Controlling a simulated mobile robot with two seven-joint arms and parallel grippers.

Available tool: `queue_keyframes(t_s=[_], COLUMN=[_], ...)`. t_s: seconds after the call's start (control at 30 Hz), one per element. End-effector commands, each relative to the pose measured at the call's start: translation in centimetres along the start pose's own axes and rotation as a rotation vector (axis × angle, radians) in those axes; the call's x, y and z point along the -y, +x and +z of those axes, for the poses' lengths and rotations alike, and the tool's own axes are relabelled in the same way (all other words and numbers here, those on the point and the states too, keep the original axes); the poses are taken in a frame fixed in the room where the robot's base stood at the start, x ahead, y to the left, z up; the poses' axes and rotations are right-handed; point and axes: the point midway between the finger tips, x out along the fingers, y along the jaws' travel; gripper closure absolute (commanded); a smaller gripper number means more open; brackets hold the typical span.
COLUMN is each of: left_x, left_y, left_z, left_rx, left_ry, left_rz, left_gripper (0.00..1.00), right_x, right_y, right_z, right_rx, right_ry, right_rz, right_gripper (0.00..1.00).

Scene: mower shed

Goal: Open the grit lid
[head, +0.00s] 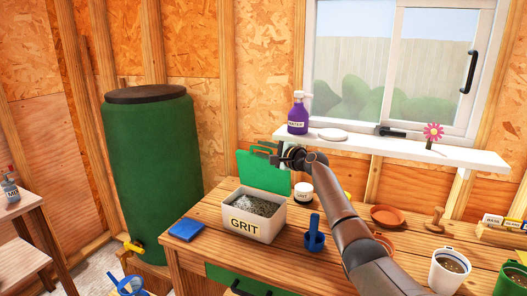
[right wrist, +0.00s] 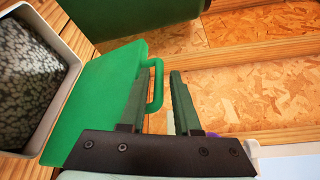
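The white grit box (head: 246,226) stands on the wooden bench, full of grey grit. Its green lid (head: 263,172) is swung up and stands open at the box's back edge. In the right wrist view the lid (right wrist: 95,105) shows with its green loop handle (right wrist: 157,85). My right gripper (head: 275,153) is at the lid's upper right by the handle. In the right wrist view its fingers (right wrist: 158,74) are apart, with the handle's outer bar in the gap between them. Whether a finger touches the handle I cannot tell. My left gripper is out of view.
A green barrel (head: 150,170) stands left. A purple bottle (head: 298,115) stands on the window shelf (head: 400,150) behind.

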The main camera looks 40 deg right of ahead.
Motion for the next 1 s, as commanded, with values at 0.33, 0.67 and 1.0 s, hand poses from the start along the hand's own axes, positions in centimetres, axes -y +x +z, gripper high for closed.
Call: queue_keyframes(t_s=[0.33,0.67,1.0], left_x=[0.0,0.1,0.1], left_y=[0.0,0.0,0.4], left_z=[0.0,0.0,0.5], left_rx=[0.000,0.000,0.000], left_ry=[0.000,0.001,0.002], left_rz=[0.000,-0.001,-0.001], left_gripper=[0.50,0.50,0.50], right_x=[-0.1,-0.2,-0.3], right_y=[-0.2,-3.4,-8.4], right_z=[-0.1,-0.1,-0.1], right_rx=[-0.001,-0.002,-0.001], right_ry=[0.000,-0.004,-0.003], right_rz=[0.001,0.003,0.004], right_gripper=[0.65,0.65,0.65])
